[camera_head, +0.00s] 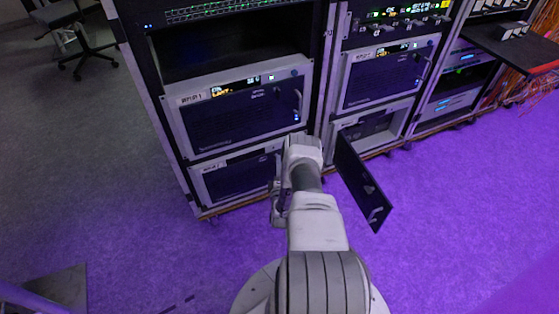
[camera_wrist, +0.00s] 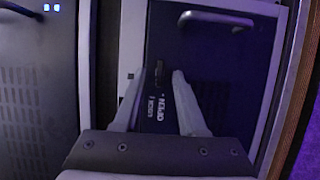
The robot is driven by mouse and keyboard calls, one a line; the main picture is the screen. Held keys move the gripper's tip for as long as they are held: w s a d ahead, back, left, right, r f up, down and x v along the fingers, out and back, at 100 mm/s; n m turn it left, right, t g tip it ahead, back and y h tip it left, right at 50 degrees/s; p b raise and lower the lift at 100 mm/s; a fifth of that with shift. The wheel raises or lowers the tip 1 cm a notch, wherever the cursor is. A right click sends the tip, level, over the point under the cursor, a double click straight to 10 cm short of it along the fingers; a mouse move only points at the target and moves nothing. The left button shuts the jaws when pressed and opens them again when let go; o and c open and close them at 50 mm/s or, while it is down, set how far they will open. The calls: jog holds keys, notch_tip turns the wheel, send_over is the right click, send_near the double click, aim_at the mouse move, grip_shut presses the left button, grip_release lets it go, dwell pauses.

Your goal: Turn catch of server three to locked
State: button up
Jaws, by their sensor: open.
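In the wrist view a small dark catch (camera_wrist: 158,72) sits on a dark server front (camera_wrist: 205,55). Sideways lettering, including what reads as "OPEN", is printed beside it. Which mark the catch points at is too small to tell. My gripper (camera_wrist: 158,79) is open, its two pale fingers on either side of the catch; contact is not clear. In the head view my gripper (camera_head: 277,205) is at the right end of the lower server (camera_head: 232,178) in the left rack, and my arm hides that end. The server's label is not readable.
A bar handle (camera_wrist: 215,20) stands out beyond the catch. Above the lower server is another server (camera_head: 240,110) with a lit display. To the right, an open door (camera_head: 362,182) hangs out from the neighbouring rack, close to my arm. The purple floor in front is clear.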

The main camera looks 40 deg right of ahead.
jog(key=shift+w+d, duration=0.2)
jog(key=shift+w, duration=0.1)
grip_shut()
dwell(0.4)
